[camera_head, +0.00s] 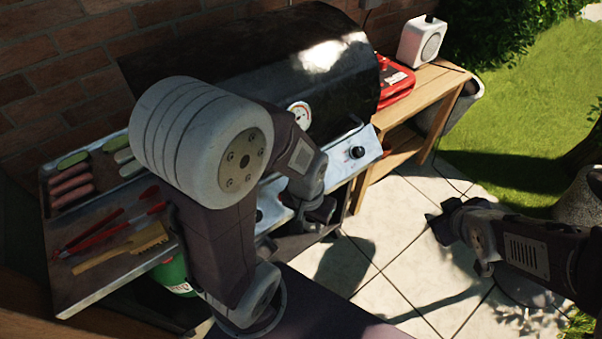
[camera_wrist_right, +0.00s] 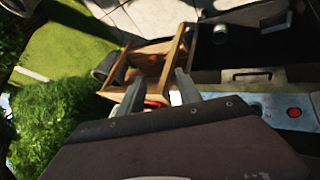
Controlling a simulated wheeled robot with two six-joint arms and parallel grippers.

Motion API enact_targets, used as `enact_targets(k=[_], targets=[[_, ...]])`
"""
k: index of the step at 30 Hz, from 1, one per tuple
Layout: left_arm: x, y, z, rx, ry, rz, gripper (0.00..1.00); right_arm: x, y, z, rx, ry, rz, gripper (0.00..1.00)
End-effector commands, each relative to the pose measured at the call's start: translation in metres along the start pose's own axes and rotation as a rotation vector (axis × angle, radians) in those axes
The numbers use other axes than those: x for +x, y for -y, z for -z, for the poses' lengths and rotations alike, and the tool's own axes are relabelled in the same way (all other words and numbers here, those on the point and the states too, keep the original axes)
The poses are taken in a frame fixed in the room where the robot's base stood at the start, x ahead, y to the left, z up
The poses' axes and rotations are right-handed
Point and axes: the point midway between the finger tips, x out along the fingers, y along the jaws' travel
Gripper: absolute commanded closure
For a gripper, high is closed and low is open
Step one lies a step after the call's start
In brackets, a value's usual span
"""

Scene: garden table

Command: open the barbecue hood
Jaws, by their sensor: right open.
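The barbecue hood (camera_head: 250,60) is a dark, glossy half-cylinder at the back, closed down over the grill, with a round white thermometer dial (camera_head: 299,114) on its front. My left arm crosses in front of it, and I cannot make out the hood's handle. My left gripper (camera_head: 315,213) is by the front control panel, low and in front of the hood; its jaws are too dark to read. My right gripper (camera_head: 443,222) is above the paving to the right, apart from the barbecue. In the right wrist view, its two fingers (camera_wrist_right: 160,92) are spread with nothing held between them.
A metal side shelf (camera_head: 95,275) holds sausages, red-handled tongs and a wooden brush. The control panel (camera_head: 368,142) has a black knob. A wooden side table (camera_head: 440,80) at right holds a red case (camera_head: 393,80) and a white speaker (camera_head: 421,42). Open paving lies in front.

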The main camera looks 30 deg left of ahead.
Motion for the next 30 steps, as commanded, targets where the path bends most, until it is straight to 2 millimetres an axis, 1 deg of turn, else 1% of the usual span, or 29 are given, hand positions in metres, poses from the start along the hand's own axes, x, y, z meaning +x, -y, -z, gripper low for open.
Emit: enact_targets(k=[1,2,3,5,6,8,9,11,13,15,17,19,25,30], targets=[[0.057,0.001,-0.006,0.0,0.001,0.0,0.64,0.044,0.03,0.033,-0.261,-0.179,-0.029,0.59],[0.071,0.001,-0.008,0.0,0.001,0.0,0.64,0.049,0.043,0.062,-0.419,-0.291,-0.053,0.59],[0.087,0.002,-0.009,0.0,0.001,0.0,0.64,0.05,0.065,0.098,-0.609,-0.436,-0.087,0.59],[0.106,0.002,-0.011,0.0,0.001,0.0,0.64,0.042,0.102,0.14,-0.849,-0.636,-0.139,0.59],[0.116,0.002,-0.012,0.0,0.001,0.0,0.64,0.033,0.126,0.161,-0.976,-0.752,-0.171,0.59],[0.125,0.003,-0.013,0.0,0.001,0.0,0.64,0.018,0.156,0.181,-1.118,-0.894,-0.214,0.59],[0.129,0.003,-0.013,0.0,0.0,0.0,0.64,0.009,0.17,0.19,-1.183,-0.963,-0.236,0.59],[0.13,0.003,-0.013,0.0,0.0,0.0,0.64,-0.002,0.183,0.198,-1.241,-1.031,-0.26,0.59],[0.129,0.003,-0.013,0.0,0.0,0.0,0.64,-0.009,0.188,0.202,-1.27,-1.063,-0.272,0.59],[0.127,0.003,-0.013,0.0,0.0,0.0,0.64,-0.01,0.188,0.204,-1.272,-1.066,-0.273,0.59],[0.127,0.003,-0.013,0.0,-0.001,0.0,0.64,-0.007,0.19,0.208,-1.271,-1.064,-0.27,0.59],[0.129,0.003,-0.013,0.0,-0.001,0.0,0.64,0.0,0.194,0.216,-1.269,-1.063,-0.269,0.59],[0.132,0.003,-0.014,0.0,0.0,0.0,0.64,0.023,0.209,0.249,-1.268,-1.061,-0.269,0.59],[0.133,0.003,-0.014,0.0,0.0,0.0,0.64,0.035,0.217,0.267,-1.266,-1.059,-0.271,0.59]])
